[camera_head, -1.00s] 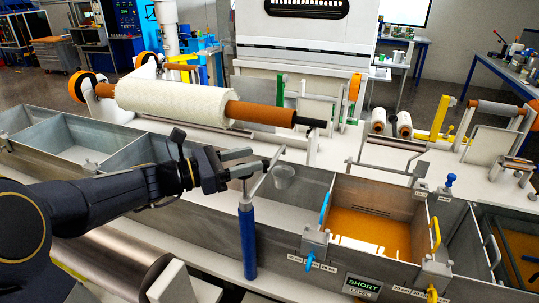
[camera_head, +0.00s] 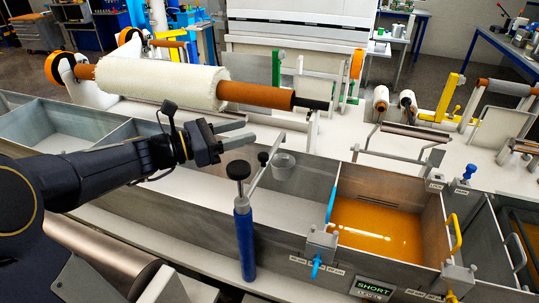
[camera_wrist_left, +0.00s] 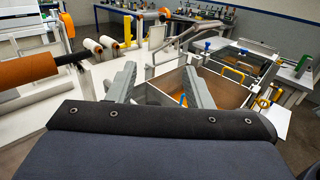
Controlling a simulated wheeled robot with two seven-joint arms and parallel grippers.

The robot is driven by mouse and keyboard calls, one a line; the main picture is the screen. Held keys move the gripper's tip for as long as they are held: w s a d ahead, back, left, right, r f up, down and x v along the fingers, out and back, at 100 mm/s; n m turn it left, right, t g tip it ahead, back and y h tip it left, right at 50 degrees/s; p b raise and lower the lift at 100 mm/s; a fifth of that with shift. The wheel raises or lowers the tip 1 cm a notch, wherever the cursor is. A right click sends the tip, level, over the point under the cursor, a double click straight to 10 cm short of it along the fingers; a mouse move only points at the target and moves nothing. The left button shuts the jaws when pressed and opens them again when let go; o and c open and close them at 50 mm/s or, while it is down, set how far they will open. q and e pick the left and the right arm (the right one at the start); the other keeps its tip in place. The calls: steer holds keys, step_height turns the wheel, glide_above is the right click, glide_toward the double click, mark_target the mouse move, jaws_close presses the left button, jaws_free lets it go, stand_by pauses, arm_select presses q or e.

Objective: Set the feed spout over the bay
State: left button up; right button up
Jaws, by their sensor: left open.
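The feed spout (camera_head: 257,178) is a thin grey arm on a blue post (camera_head: 244,240), with black knobs and a small translucent cup (camera_head: 284,162) near its far end. It points toward the back, left of the bay (camera_head: 375,228), a metal compartment holding amber resin. The bay also shows past the fingers in the left wrist view (camera_wrist_left: 170,85). My left gripper (camera_head: 246,133) is open and empty, just above and behind the black knob on the post, apart from the spout. Its two fingers also show spread in the left wrist view (camera_wrist_left: 161,82). My right gripper is not in view.
A white roll (camera_head: 160,82) on a brown core lies behind my left arm. A blue handle (camera_head: 331,204) and a yellow handle (camera_head: 455,232) flank the bay. Small rollers and a grey frame (camera_head: 405,150) stand behind it. Empty metal compartments (camera_head: 60,130) lie at left.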

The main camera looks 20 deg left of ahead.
arm_select(q)
steer(key=b, duration=0.8)
glide_toward(270, 153)
steer(key=s+d+r, duration=0.2)
steer(key=d+r, duration=0.1)
steer(key=shift+p+x, duration=0.75)
steer(key=shift+x, duration=3.1)
steer(key=shift+s+d+r, duration=0.1)
steer(key=shift+s+r, duration=0.05)
steer(key=shift+r, duration=0.05)
jaws_close()
